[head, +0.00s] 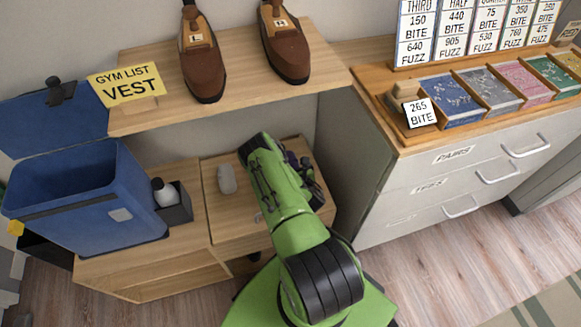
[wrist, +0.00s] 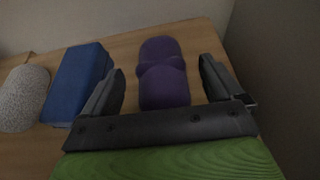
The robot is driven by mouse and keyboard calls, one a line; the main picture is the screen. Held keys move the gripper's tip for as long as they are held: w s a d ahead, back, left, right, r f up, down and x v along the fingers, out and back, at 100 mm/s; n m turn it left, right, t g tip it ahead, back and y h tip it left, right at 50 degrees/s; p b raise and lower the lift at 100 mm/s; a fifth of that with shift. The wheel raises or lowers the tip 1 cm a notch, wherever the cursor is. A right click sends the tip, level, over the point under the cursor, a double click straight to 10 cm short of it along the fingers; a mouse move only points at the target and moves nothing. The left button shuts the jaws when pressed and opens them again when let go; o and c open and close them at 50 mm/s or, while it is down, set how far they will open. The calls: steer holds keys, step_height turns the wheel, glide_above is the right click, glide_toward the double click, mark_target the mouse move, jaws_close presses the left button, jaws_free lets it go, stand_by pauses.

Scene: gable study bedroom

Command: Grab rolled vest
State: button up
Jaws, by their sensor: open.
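None is labelled, so I cannot tell for certain which is the vest. My gripper (wrist: 162,66) is open, with a finger on each side of the purple bundle and gaps between. In the head view the grey roll (head: 227,180) lies left of my arm; my arm mostly hides the other two.
A drawer cabinet (head: 440,175) stands right.

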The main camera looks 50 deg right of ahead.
steer(key=x, duration=0.2)
steer(key=shift+w+d+f, duration=0.1)
steer(key=shift+w+f, duration=0.15)
steer(key=c, duration=1.1)
